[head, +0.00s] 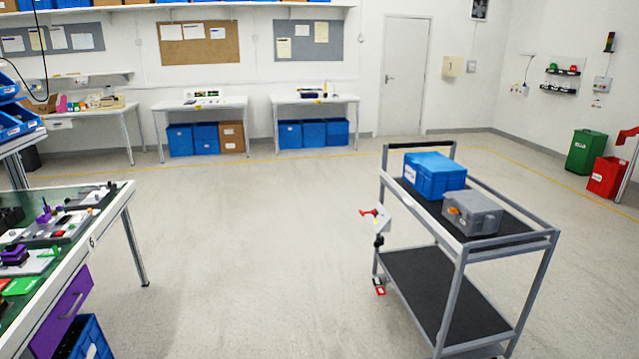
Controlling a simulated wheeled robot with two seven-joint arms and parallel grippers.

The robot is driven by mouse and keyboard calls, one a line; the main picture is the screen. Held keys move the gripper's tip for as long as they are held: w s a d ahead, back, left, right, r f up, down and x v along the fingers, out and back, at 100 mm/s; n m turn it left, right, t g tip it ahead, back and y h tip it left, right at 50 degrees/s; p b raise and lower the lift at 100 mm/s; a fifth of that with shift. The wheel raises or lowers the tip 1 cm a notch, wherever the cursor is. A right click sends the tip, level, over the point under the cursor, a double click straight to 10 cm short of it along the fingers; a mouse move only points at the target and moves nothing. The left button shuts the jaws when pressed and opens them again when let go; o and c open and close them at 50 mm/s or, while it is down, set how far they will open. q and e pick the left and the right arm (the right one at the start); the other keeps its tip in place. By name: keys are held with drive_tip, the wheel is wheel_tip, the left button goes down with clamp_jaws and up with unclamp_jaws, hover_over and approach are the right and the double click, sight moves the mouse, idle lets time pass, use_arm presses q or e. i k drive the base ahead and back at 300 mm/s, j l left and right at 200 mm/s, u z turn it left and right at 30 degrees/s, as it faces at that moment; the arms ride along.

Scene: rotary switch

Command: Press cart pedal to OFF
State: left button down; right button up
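A grey-framed cart (462,268) with two dark shelves stands on the floor at the right. A small red and white part (379,287) sits low at the cart's left leg, near the floor. It looks like the pedal, but it is too small to tell its position. Above it, a light grey box with a red handle (375,214) is mounted at the cart's left side. Neither of my grippers is in view.
A blue box (434,175) and a grey case (472,213) sit on the cart's top shelf. A workbench (118,205) with several parts stands at the left. The floor (260,250) between bench and cart is clear. Green (585,152) and red (606,177) bins stand at the right.

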sight(378, 286)
drive_tip(key=i+z, duration=0.1)
drive_tip(key=i, duration=0.4)
drive_tip(key=i+j+z, duration=0.1)
drive_tip(key=i, duration=0.45)
drive_tip(key=i+j+z, duration=0.1)
drive_tip(key=i, duration=0.4)
drive_tip(key=i+j+z, duration=0.1)
drive_tip(key=i+z, duration=0.2)
drive_tip(key=z, duration=0.15)
drive_tip(key=i+j+z, duration=0.25)
drive_tip(key=z, duration=0.15)
drive_tip(key=i+j+z, duration=0.3)
drive_tip(key=z, duration=0.15)
drive_tip(key=i+j+z, duration=0.2)
drive_tip(key=j+z, duration=0.25)
drive_tip(key=i+j+z, duration=0.25)
drive_tip(key=j, duration=0.2)
drive_tip(key=j+z, duration=0.25)
drive_tip(key=j, duration=0.2)
